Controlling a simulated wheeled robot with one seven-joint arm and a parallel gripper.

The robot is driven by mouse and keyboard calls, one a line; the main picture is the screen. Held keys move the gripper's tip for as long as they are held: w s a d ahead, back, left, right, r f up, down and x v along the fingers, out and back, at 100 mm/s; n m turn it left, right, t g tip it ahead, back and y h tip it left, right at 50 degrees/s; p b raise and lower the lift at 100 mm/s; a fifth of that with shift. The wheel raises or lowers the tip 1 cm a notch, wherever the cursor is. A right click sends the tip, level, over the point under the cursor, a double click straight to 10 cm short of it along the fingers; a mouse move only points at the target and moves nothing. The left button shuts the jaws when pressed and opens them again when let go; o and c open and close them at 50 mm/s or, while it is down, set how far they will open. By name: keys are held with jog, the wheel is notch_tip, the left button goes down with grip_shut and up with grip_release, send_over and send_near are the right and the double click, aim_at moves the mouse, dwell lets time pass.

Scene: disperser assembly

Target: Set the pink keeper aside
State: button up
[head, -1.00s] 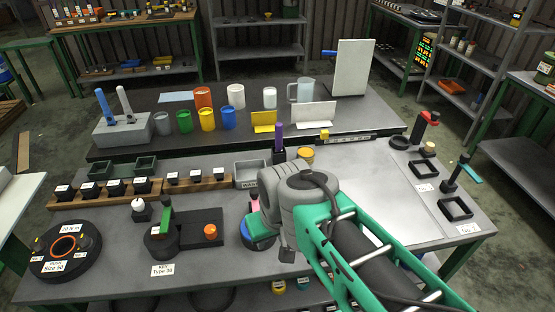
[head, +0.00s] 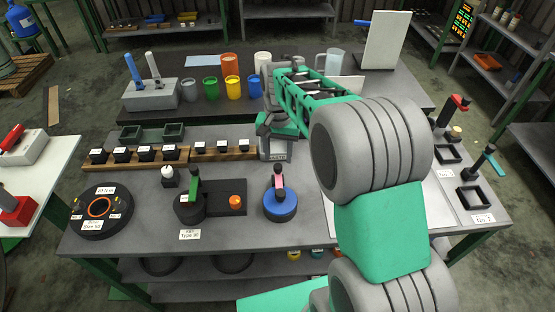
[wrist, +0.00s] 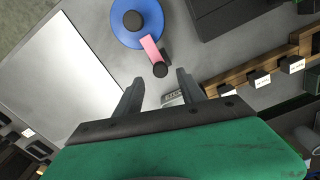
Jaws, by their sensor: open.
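The pink keeper (head: 278,182) is on the round blue base (head: 281,210) at the front middle of the bench, with black parts beside it. In the wrist view the pink keeper (wrist: 150,48) is a short bar reaching from the blue base (wrist: 128,28) toward a black round end. My gripper (wrist: 157,88) is open and empty there; its fingers point toward the keeper but stay apart from it. In the head view my gripper is behind the keeper, toward the back of the bench, and my arm partly covers it.
Left of the blue base is a dark fixture (head: 230,199) with a green handle and orange knob. Wooden racks of black blocks (head: 133,158) stand behind. A pale flat panel (wrist: 75,75) lies on the bench near the base. Cups and a white board stand farther back.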

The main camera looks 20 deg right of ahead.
aim_at(278, 166)
notch_tip(278, 166, down, 4)
jog(key=shift+f, duration=0.1)
grip_shut()
dwell(0.5)
